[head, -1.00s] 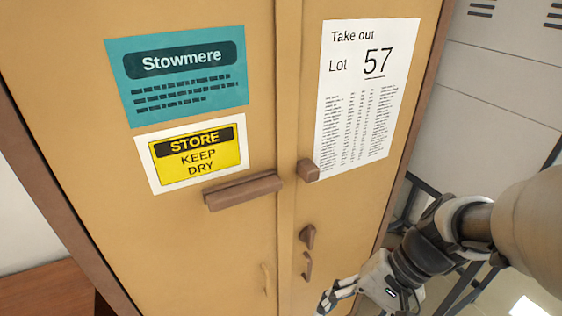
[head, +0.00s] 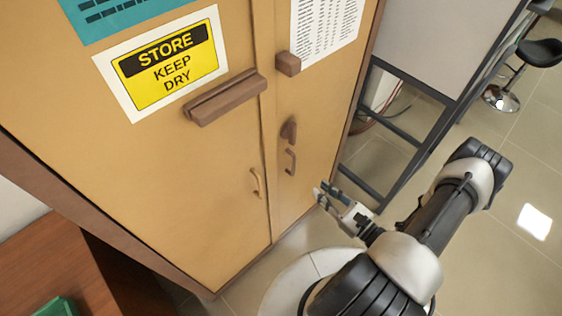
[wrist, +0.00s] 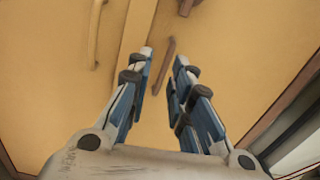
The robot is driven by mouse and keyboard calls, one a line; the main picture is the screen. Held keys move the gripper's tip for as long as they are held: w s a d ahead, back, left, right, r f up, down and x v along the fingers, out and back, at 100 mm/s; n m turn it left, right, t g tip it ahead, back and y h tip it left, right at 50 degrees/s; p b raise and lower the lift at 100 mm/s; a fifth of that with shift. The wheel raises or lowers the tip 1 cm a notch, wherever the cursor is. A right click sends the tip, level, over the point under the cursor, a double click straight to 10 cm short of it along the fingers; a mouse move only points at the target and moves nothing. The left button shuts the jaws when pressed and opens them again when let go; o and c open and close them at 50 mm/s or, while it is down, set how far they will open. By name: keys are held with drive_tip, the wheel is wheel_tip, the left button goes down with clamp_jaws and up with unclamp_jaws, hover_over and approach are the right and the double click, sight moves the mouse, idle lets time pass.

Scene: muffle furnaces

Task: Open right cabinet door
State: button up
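The tan cabinet has a right door (head: 312,110) that is shut, with a white "Take out" sheet (head: 322,25) on it. The right door's small brown handle (head: 290,162) sits low, below a dark latch piece (head: 289,130). My gripper (head: 326,194) is open and empty, to the right of and a little below that handle in the head view. In the wrist view my gripper (wrist: 165,62) points at the door, and the brown handle (wrist: 164,65) shows between the fingertips, apparently beyond them. The left door (head: 190,170) is also shut, with a lighter handle (head: 256,183).
A brown bar (head: 225,98) and a square brown block (head: 288,64) stick out from the doors above the handles. A dark metal frame table (head: 395,125) stands to the right. A reddish wooden surface (head: 50,265) is at lower left. Tiled floor is open at right.

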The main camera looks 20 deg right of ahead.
sight(294, 164)
wheel_tip(294, 164, down, 4)
drive_tip(key=f+m+h, duration=0.1)
drive_tip(key=m+h, duration=0.2)
drive_tip(key=shift+t, duration=0.3)
drive_tip(key=w+a, duration=0.1)
drive_tip(key=w, duration=0.4)
drive_tip(key=w+a+b, duration=0.1)
drive_tip(key=w, duration=0.4)
drive_tip(key=w+a+b, duration=0.1)
drive_tip(key=w, duration=0.5)
drive_tip(key=shift+r, duration=0.3)
clamp_jaws()
